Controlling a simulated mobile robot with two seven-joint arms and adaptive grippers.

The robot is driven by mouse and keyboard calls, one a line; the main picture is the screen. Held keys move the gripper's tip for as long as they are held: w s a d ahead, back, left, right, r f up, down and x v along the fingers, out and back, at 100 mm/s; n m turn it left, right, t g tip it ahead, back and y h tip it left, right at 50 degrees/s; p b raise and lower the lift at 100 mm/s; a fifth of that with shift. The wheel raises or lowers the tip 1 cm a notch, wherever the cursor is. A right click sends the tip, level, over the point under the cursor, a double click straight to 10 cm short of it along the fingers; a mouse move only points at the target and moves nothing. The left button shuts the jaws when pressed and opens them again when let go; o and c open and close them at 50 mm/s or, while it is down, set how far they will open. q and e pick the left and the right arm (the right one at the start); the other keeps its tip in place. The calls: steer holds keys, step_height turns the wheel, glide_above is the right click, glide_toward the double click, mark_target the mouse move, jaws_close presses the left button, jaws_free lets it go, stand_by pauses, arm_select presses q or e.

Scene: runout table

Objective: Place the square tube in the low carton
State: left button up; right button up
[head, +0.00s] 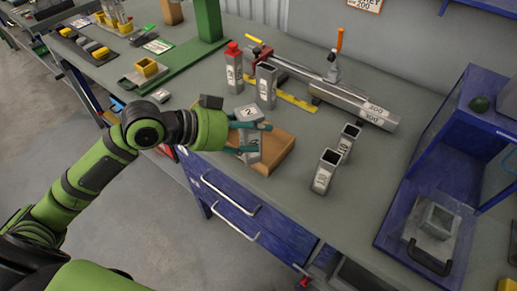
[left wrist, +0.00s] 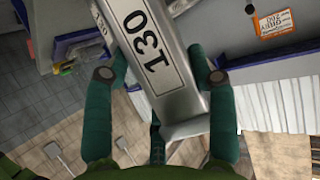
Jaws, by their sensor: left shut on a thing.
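My left gripper (head: 256,139) is shut on a grey metal square tube (head: 247,143), with one finger on each side of it. The tube stands roughly upright at the left part of the low brown carton (head: 284,157). I cannot tell whether its lower end rests on the carton's bottom. My right gripper is not in view.
Two upright tubes, one with a red top (head: 234,68) and one open (head: 266,86), stand behind the carton. Two more tubes (head: 326,172) (head: 348,140) stand to its right. A long bar (head: 350,100) lies behind. A blue shelf unit (head: 440,150) stands at the right.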

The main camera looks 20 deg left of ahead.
arm_select(q)
steer(key=w+d+r+n+t+y+b, duration=0.1)
steer(key=w+d+r+b, duration=0.25)
steer(key=w+d, duration=0.45)
steer(key=w+a+f+p, duration=0.1)
steer(key=w+a+f, duration=0.1)
steer(key=a+f, duration=0.8)
steer(key=shift+a+f, duration=0.25)
steer(key=shift+f, duration=0.35)
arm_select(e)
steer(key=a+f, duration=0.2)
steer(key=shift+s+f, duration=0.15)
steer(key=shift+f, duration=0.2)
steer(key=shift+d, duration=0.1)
arm_select(q)
steer(key=shift+f, duration=0.1)
steer(key=o, duration=1.3)
steer(key=shift+f, duration=0.1)
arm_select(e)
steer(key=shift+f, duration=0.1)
